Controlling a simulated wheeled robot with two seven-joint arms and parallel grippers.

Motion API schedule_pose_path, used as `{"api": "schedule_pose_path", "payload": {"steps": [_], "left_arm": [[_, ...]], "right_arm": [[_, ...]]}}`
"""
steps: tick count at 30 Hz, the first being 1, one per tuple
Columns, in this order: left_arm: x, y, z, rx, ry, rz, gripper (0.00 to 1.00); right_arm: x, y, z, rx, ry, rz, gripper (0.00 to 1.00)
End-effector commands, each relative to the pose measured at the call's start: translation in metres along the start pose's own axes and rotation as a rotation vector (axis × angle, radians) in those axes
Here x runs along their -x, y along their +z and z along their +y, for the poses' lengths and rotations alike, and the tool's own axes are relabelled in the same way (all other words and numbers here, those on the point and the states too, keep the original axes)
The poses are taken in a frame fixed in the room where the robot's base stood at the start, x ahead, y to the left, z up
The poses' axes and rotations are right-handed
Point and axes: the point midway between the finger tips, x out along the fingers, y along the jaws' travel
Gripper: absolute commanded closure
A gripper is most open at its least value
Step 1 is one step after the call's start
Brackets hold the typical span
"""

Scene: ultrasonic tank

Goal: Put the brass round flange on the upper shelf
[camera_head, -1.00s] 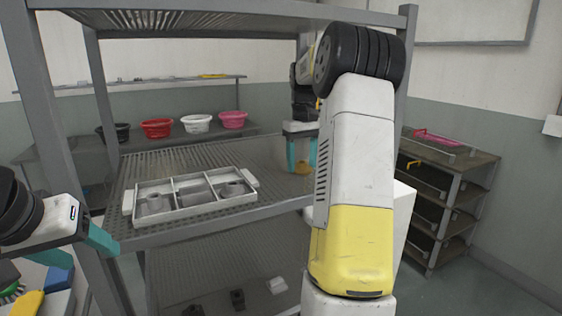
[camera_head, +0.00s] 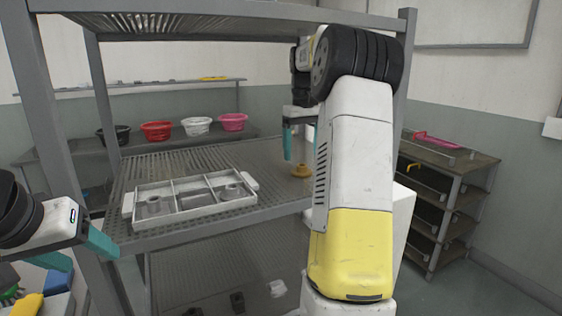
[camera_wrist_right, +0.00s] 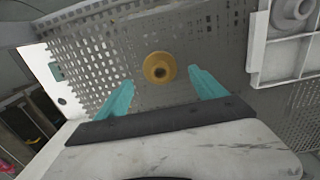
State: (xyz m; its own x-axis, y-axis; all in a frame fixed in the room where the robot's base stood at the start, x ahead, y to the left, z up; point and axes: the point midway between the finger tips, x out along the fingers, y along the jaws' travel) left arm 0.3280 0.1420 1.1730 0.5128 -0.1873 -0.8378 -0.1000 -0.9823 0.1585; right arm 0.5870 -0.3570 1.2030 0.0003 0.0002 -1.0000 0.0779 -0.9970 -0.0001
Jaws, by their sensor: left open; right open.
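The brass round flange (camera_head: 301,171) rests on the perforated upper shelf (camera_head: 270,150), right of the divided tray. In the right wrist view the flange (camera_wrist_right: 159,67) lies beyond and between the fingertips, touching neither. My right gripper (camera_wrist_right: 160,84) is open and empty. In the head view one teal finger of the right gripper (camera_head: 300,143) shows above and behind the flange; my own arm hides part of the other. My left gripper (camera_head: 82,252) is open and empty at the lower left, outside the shelf unit.
A grey divided tray (camera_head: 166,182) holding several metal parts stands on the shelf left of the flange. Several small parts lie on the lower shelf (camera_head: 215,275). Bowls (camera_head: 197,124) sit on a bench behind.

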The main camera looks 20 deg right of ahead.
Motion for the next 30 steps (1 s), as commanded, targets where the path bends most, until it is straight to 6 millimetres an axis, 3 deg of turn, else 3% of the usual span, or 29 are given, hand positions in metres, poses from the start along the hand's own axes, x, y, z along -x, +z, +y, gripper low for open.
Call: {"api": "schedule_pose_path", "payload": {"steps": [3, 9, 23, 30], "left_arm": [[0.0, 0.0, 0.0, 0.0, 0.0, 0.0, 0.4], [0.0, 0.0, 0.0, 0.0, 0.0, 0.0, 0.4], [0.0, 0.0, 0.0, 0.0, 0.0, 0.0, 0.4], [0.0, 0.0, 0.0, 0.0, 0.0, 0.0, 0.4]], "right_arm": [[0.017, -0.001, 0.0, 0.0, 0.001, 0.002, 0.2], [0.028, 0.0, 0.0, 0.0, -0.001, -0.001, 0.2], [0.028, 0.001, -0.002, 0.008, 0.002, 0.002, 0.2], [0.019, 0.011, -0.028, 0.128, 0.037, 0.06, 0.2]]}}
